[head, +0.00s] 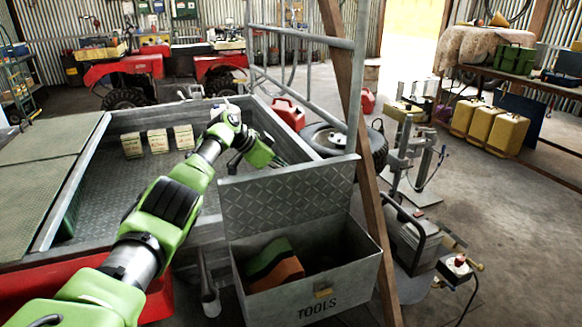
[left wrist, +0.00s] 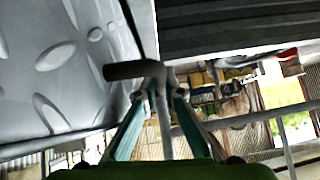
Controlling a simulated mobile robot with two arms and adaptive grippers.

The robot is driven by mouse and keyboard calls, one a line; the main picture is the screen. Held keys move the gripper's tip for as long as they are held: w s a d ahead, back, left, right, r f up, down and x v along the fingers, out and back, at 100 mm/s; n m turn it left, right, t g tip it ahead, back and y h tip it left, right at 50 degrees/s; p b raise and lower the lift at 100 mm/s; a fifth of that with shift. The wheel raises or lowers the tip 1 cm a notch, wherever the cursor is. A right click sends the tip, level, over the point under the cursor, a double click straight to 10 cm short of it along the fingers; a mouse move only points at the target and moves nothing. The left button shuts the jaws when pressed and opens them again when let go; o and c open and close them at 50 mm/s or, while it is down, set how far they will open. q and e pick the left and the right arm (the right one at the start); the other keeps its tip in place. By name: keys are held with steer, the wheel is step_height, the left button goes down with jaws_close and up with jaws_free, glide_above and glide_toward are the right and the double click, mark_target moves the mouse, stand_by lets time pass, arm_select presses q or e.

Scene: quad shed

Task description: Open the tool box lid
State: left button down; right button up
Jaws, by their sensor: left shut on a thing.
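The grey metal tool box (head: 315,300), marked TOOLS, stands at the lower middle of the head view. Its diamond-plate lid (head: 290,198) is raised, standing up at the back, and the box is open at the top. Green and orange items (head: 273,266) lie inside at the left. My left gripper (head: 280,162) is behind the lid's upper edge. In the left wrist view, my left gripper (left wrist: 162,95) is shut on a dark T-shaped handle (left wrist: 138,70), beside the patterned lid plate (left wrist: 50,60). My right gripper is not in view.
The grey trailer bed (head: 110,190) with small cartons (head: 158,141) is at the left. A wooden post (head: 362,150) and metal rails (head: 300,85) rise close to the lid's right. A tyre (head: 335,138) and red can (head: 288,114) stand behind. Floor at the right is partly clear.

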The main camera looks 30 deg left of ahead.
arm_select(q)
steer(key=shift+w+a+f, duration=0.1)
steer(key=shift+w+a, duration=0.05)
steer(key=shift+a, duration=0.05)
stand_by(0.4)
steer(key=c, duration=2.1)
jaws_free()
steer(key=shift+c, duration=0.2)
steer(key=v, duration=1.2)
steer(key=shift+a, duration=0.1)
